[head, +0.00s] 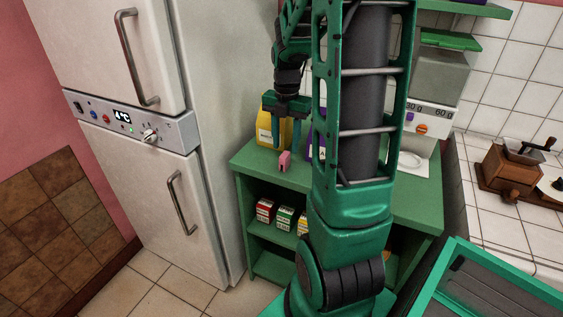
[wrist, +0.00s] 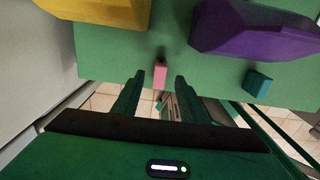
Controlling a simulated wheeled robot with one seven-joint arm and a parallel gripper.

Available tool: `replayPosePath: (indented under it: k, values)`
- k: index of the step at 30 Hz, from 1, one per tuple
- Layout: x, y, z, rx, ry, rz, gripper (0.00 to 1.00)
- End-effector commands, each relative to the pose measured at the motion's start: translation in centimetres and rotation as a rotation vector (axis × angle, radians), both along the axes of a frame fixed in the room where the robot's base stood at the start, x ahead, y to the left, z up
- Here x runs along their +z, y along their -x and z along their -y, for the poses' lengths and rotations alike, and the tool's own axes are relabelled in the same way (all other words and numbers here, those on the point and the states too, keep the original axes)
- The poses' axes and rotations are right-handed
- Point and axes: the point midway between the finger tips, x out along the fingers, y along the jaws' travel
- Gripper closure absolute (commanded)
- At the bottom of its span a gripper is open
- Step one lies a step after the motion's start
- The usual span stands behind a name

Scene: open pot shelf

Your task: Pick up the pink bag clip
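The pink bag clip (head: 285,160) stands near the front edge of the green shelf top, left of my arm in the head view. In the wrist view the clip (wrist: 160,74) shows between and just beyond the fingertips. My gripper (head: 288,143) points down above the shelf top by the clip. In the wrist view my gripper (wrist: 155,80) has its two fingers apart with a gap around the clip's line; nothing is held. Whether the fingertips have reached the clip's height is hard to tell.
A teal block (wrist: 258,82) is at the right. A white fridge (head: 150,120) stands left.

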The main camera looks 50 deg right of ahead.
Motion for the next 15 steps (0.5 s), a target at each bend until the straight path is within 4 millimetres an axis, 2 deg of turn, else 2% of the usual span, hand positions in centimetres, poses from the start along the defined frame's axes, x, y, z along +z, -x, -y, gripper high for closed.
replayPosePath:
  k: [15]
  values:
    - [-5.2,0.2,-0.6,-0.002,-0.001,-0.001,0.61]
